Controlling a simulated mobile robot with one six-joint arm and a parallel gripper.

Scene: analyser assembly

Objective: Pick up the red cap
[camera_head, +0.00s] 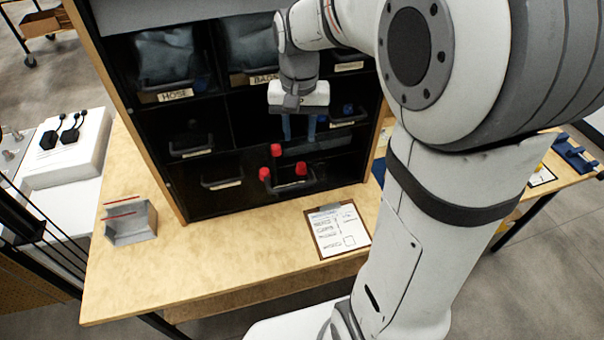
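Several small red pieces show at a dark bin (290,187) in the lower row of the black shelf. One red cap (276,150) is at the upper left, another red cap (264,174) is lower left, and a third red cap (301,168) is to the right. I cannot tell which one the task means. My gripper (299,138) points down in front of the shelf, above the red caps. Its two blue fingers are apart, with nothing visible between them. The fingertips appear just above the upper red cap, and their exact distance from it is unclear.
The shelf (181,197) has dividers and labelled bins around my gripper. A grey open box (131,226) stands on the wooden table (230,255) at left. A clipboard (338,230) lies at the front. The table between them is clear. My arm hides the right side.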

